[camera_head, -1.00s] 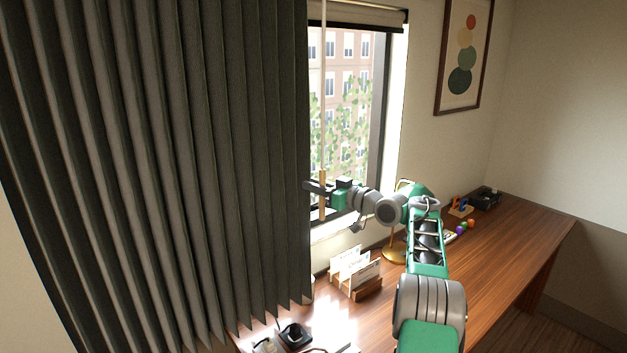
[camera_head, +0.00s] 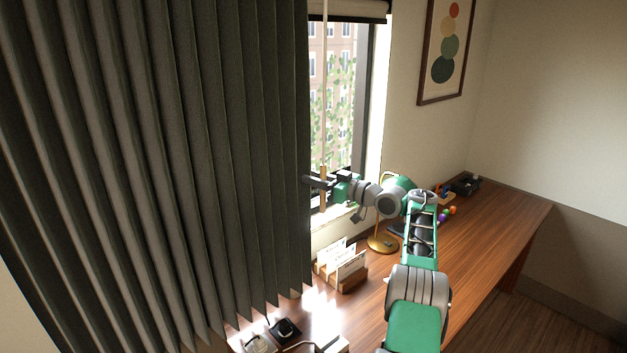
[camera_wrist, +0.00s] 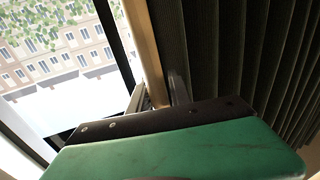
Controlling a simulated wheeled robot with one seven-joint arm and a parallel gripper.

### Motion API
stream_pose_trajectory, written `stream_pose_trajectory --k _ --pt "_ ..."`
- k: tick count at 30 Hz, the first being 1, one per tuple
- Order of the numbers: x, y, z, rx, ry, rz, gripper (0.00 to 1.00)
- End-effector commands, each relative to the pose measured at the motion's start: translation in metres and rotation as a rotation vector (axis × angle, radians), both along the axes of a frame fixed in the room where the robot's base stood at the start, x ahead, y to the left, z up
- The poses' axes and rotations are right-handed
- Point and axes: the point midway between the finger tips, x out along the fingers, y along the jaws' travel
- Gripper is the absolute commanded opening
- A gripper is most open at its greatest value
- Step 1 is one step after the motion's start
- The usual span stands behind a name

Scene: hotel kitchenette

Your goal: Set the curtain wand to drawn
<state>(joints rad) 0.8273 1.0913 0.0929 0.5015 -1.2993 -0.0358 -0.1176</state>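The dark pleated curtain (camera_head: 170,150) hangs over the left side of the window, its right edge beside the wand. The curtain wand (camera_head: 324,90) is a thin pale rod with a wooden handle at its lower end, hanging upright at that edge. My gripper (camera_head: 318,182) is at the wooden handle. In the wrist view the wand's handle (camera_wrist: 143,50) runs down between the two fingers of my gripper (camera_wrist: 158,97), with the curtain (camera_wrist: 235,50) close on the right. The fingers appear closed around the handle; their contact is partly hidden by the gripper body.
A wooden desk (camera_head: 470,240) runs under the window. On it stand a card holder (camera_head: 342,268), a lamp with a brass base (camera_head: 382,243), a black tray (camera_head: 465,184) and small coloured balls (camera_head: 448,212). A framed picture (camera_head: 443,60) hangs on the wall.

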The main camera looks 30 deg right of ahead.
Motion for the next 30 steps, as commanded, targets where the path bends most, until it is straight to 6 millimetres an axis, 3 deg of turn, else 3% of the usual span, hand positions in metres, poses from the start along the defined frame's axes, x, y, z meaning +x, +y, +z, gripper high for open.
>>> stream_pose_trajectory --k 5,14,24,30 --pt "-0.001 -0.002 -0.003 0.002 0.004 -0.002 0.39" --pt "-0.004 -0.003 -0.005 0.003 0.006 -0.001 0.39" --pt "-0.059 -0.031 -0.007 0.002 0.005 -0.002 0.39" --pt "-0.07 -0.036 -0.004 0.004 0.006 0.0 0.39"
